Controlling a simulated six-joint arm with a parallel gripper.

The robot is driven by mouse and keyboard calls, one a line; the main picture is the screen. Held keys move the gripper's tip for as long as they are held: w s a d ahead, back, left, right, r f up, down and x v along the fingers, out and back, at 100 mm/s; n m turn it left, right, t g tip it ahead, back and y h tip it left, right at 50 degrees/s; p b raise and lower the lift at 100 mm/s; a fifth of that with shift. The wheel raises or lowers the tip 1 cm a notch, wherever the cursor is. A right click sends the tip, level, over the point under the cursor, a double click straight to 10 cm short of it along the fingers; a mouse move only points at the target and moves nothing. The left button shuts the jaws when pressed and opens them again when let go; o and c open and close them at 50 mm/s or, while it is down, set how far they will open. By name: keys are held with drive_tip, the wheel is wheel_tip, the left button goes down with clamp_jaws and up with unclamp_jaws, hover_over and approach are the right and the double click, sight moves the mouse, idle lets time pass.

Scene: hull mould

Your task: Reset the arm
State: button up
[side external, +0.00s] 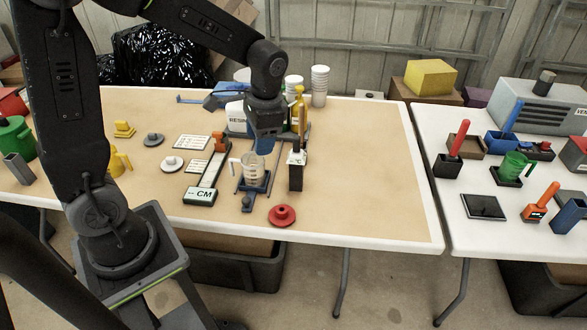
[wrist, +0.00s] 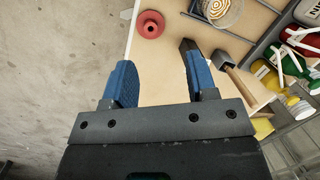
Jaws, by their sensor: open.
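My gripper (side external: 264,145) hangs above the middle of the left table, just over a clear measuring jug (side external: 254,170) on a blue stand. In the wrist view its two blue fingers (wrist: 160,78) are apart, with only tan table top between them. A dark upright block with a pale top marked °C (side external: 296,170) stands just right of the jug in the side view. A red knobbed disc (side external: 282,215) lies near the front edge and also shows in the wrist view (wrist: 151,24). The jug's contents are not clear.
A resin container (side external: 236,117), a yellow bottle (side external: 299,105) and stacked cups (side external: 319,86) stand behind the gripper. A CM-marked device (side external: 201,196) lies left of the jug. The table's right side is clear. A second table (side external: 430,150) holds several tools.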

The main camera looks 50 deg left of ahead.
drive_tip(key=s+d+r+n+t, duration=0.1)
drive_tip(key=s+d+r+t, duration=0.2)
drive_tip(key=s+r, duration=0.2)
drive_tip(key=s+d+r+n+t+h, duration=0.1)
drive_tip(key=s+d+r+n+t, duration=0.1)
drive_tip(key=s+r, duration=0.3)
drive_tip(key=shift+s+d+r+t, duration=0.35)
drive_tip(key=shift+s+d+t, duration=0.45)
drive_tip(key=shift+s, duration=0.45)
